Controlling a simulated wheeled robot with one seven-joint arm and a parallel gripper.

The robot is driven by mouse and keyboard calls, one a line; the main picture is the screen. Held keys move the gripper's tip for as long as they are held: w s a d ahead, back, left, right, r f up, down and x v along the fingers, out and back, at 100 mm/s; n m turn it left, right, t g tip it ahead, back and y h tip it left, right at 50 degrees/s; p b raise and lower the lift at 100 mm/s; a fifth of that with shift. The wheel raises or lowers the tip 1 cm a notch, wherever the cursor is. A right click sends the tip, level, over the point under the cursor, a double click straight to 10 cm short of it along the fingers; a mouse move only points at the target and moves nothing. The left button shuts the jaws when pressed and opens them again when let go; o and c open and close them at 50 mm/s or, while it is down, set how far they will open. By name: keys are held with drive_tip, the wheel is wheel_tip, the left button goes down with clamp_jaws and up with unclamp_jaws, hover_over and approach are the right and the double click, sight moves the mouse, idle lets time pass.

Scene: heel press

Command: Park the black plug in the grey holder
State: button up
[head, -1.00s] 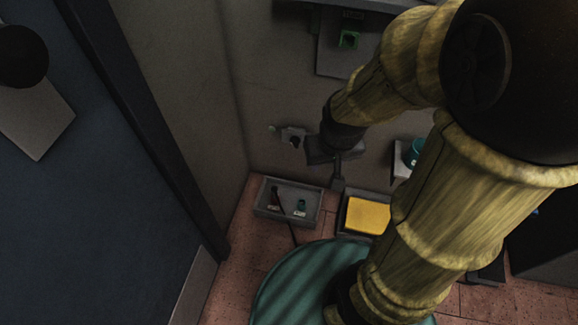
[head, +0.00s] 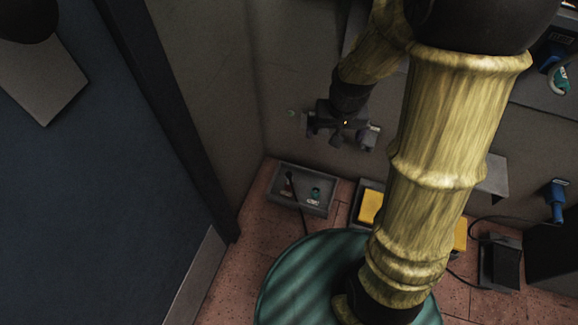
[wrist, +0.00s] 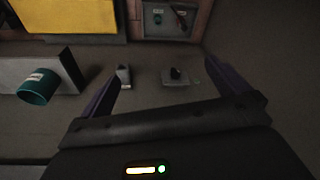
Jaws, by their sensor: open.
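My gripper (head: 342,137) is near the wall in the head view, open, with nothing between its fingers. In the wrist view its two dark fingers (wrist: 163,60) are spread wide. Beyond them on the wall is a small grey fitting (wrist: 168,82) with a dark round part (wrist: 177,73); I cannot tell whether this is the holder or has a plug in it. A small grey block (wrist: 124,76) shows near the left fingertip.
A yellow pad (head: 370,206) in a dark frame lies right of the tray. A grey shelf with a labelled teal cylinder (wrist: 37,88) shows left in the wrist view. A blue plug (head: 556,200) with a cable is far right. A dark wall edge (head: 165,110) runs along the left.

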drive_tip(key=w+a+f+m+b, duration=0.1)
drive_tip(key=w+a+f+b, duration=0.15)
drive_tip(key=w+f, duration=0.65)
drive_tip(key=m+g+b, duration=0.2)
drive_tip(key=b, duration=0.4)
hover_over(289, 174)
wheel_tip(289, 174, down, 30)
drive_tip(key=shift+f, duration=0.3)
wheel_tip(289, 174, down, 6)
drive_tip(key=b, duration=0.5)
drive_tip(key=shift+f, duration=0.15)
drive_tip(key=shift+f+b, duration=0.85)
drive_tip(key=shift+f, duration=0.75)
